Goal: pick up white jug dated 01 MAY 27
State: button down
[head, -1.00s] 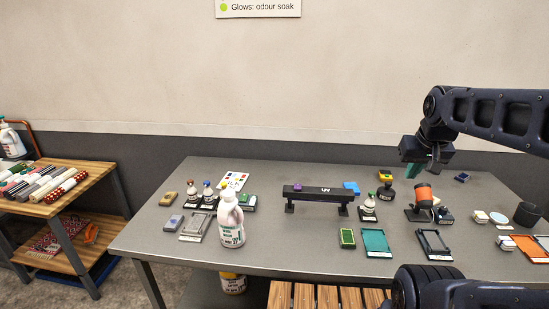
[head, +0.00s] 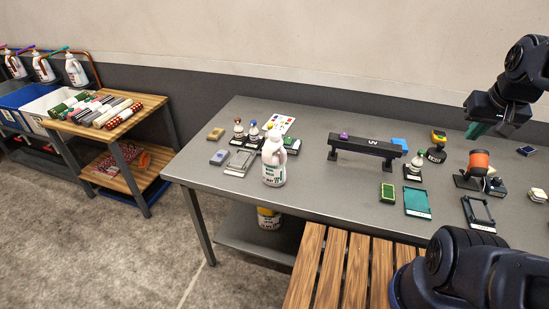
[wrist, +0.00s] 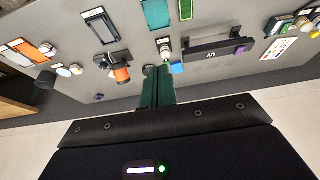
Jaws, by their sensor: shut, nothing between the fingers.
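A white jug (head: 273,160) with a green-and-dark printed label stands upright on the grey table, left of the UV bar. Its date is too small to read. More white jugs with labels hang at the far left, one of them (head: 75,70) nearest the wooden shelf; their dates cannot be read either. My gripper (head: 477,129) is above the right back part of the table, well away from the jugs. In the wrist view its green fingers (wrist: 158,88) are together and empty, and no jug shows there.
The grey table (head: 320,195) carries a black UV bar (head: 368,145), small spray bottles, brushes, trays and an orange roll (head: 478,162). A wooden slatted bench (head: 335,265) stands in front. A wooden shelf (head: 140,112) with rolled rugs is at left. Floor between shelf and table is clear.

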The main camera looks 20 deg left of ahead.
dwell(0.3)
jog(key=shift+c, duration=0.4)
grip_release()
jog(key=shift+w, duration=0.1)
